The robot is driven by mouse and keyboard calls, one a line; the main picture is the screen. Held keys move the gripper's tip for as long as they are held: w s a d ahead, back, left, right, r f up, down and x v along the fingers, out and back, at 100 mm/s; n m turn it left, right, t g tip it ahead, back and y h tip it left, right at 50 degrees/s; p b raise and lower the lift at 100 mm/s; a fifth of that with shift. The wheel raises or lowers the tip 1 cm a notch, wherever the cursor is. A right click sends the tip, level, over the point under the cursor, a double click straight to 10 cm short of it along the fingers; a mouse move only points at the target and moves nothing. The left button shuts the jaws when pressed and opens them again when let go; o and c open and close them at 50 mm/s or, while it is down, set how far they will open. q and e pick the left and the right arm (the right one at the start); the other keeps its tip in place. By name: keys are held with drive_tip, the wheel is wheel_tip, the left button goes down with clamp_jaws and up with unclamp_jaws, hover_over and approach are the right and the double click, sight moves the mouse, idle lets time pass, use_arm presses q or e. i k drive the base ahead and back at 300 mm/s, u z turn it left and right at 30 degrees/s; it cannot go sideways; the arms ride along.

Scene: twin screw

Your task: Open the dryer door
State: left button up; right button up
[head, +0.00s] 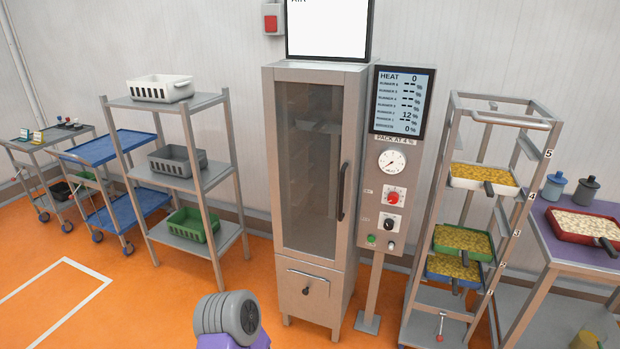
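The dryer (353,100) is a tall steel cabinet standing against the wall in the middle of the head view. Its tall glass door (308,170) is closed and sits flush in the front frame. A black curved vertical handle (342,190) is on the door's right side. Below the door is a smaller steel panel (312,300) with its own small latch, also closed. Neither gripper shows. A grey and purple part of my arm (228,316) shows at the bottom, in front of the dryer and apart from it.
A control panel (399,165) on a post stands just right of the dryer. Farther right are a tray rack (455,130) and a purple-topped table (563,252). A shelf rack (175,245) and blue cart (110,147) stand left. Orange floor is open at front left.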

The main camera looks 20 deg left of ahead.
sight(354, 79)
drive_tip(key=z, duration=0.35)
drive_tip(key=k, duration=0.35)
drive_tip(key=u, duration=1.6)
drive_tip(key=i, duration=0.8)
drive_tip(key=z, duration=0.45)
drive_tip(key=i, duration=0.7)
drive_tip(key=z, duration=0.8)
